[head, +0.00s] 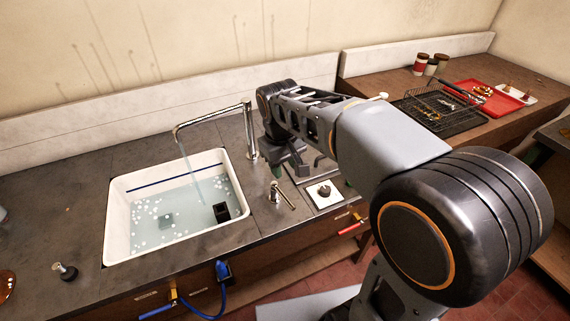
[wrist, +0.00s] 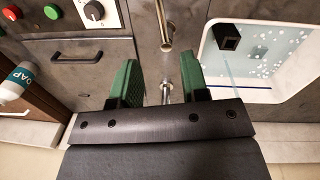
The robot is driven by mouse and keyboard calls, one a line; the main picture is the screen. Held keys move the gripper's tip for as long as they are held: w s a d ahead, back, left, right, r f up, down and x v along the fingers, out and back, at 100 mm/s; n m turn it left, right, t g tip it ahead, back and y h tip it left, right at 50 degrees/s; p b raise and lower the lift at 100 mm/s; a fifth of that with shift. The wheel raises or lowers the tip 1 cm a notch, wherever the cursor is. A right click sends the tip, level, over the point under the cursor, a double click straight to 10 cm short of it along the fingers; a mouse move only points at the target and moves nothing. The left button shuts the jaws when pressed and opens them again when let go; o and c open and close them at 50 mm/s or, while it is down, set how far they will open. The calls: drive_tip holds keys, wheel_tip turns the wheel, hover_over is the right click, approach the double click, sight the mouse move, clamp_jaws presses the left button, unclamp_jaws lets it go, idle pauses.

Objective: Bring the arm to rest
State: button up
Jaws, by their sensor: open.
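My arm reaches from the lower right of the head view across to the counter beside the sink. My gripper (head: 290,163) is there, low over the counter, partly hidden by my own wrist. In the wrist view my gripper (wrist: 158,78) shows two green finger pads set well apart, with nothing held between them. A metal lever (head: 281,196) stands on the counter just in front of the gripper; it also shows beyond the fingers in the wrist view (wrist: 166,28). I cannot tell how far the fingertips are from the counter.
A white sink (head: 118,225) holds water with white bits and a black block (head: 222,212). A curved tap (head: 249,135) runs into it, close to the gripper. A knob panel (head: 325,194) lies to the right. A wire rack (head: 437,108) and red tray (head: 485,92) stand on the far bench.

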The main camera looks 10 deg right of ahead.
idle(0.3)
drive_tip(key=s+d+f+m+t, duration=0.1)
drive_tip(key=s+d+m+t, duration=0.3)
drive_tip(key=s+d, duration=0.4)
drive_tip(key=s, duration=0.3)
drive_tip(key=shift+f+m+y, duration=0.3)
drive_tip(key=shift+y, duration=0.1)
drive_tip(key=shift+a, duration=0.2)
idle(0.7)
